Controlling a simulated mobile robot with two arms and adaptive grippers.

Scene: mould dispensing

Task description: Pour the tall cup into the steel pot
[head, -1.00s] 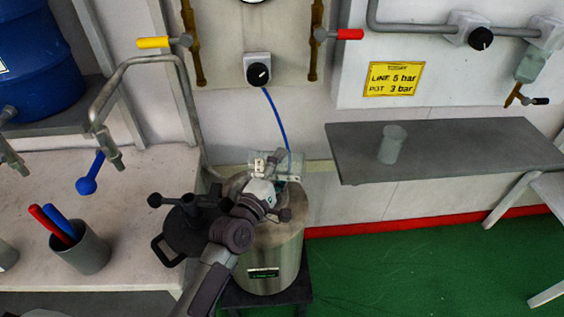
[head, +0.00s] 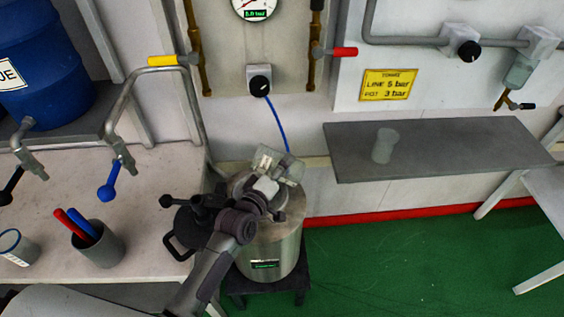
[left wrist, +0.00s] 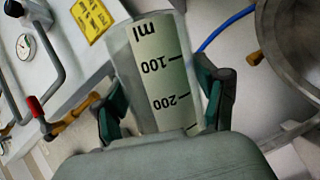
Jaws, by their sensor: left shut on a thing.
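The tall cup (head: 281,164) is clear, with a millilitre scale that reads upside down in the left wrist view (left wrist: 160,75). My left gripper (head: 265,190) is shut on it, with a finger on each side of the cup in the left wrist view (left wrist: 165,100). In the head view the cup is tilted above the steel pot (head: 272,240). The pot's open rim shows at the right of the left wrist view (left wrist: 275,45). My wrist hides part of the pot mouth. I cannot tell whether liquid is flowing. My right gripper is not in view.
A black lid with knobs (head: 188,228) is left of the pot. A holder (head: 101,248) with red and blue sticks and another cup (head: 18,252) stand on the left bench. A translucent cup (head: 384,145) stands on the grey shelf (head: 450,145). Green floor is clear at right.

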